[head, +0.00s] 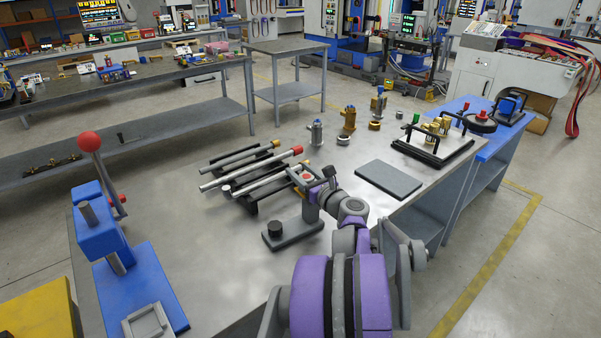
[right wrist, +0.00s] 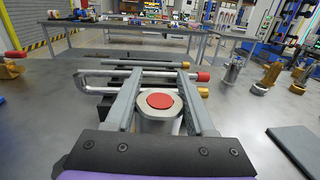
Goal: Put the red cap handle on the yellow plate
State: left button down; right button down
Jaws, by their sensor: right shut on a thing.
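The red cap handle, a grey metal cylinder with a flat red disc on top (right wrist: 160,101), stands upright between the fingers of my right gripper (right wrist: 155,100). The right gripper (head: 308,178) is shut on it near the middle of the table. The red top (head: 308,177) shows between the fingers in the head view; its lower part is hidden, so I cannot tell whether it touches anything below. A yellow plate-like surface (head: 38,312) lies at the bottom left corner of the head view, partly cut off. My left gripper is not in view.
Several metal rods (head: 240,168) with coloured ends lie just left of the gripper. A dark base with a black knob (head: 274,229) is in front. A blue press (head: 100,228) with a red-knobbed lever stands at left. A dark flat pad (head: 388,180) lies right. Bare tabletop lies between rods and press.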

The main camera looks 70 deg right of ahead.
jog(key=shift+f, duration=0.1)
jog(key=shift+c, duration=1.2)
grip_release()
jog(key=shift+r, duration=0.2)
jog(key=v, duration=1.2)
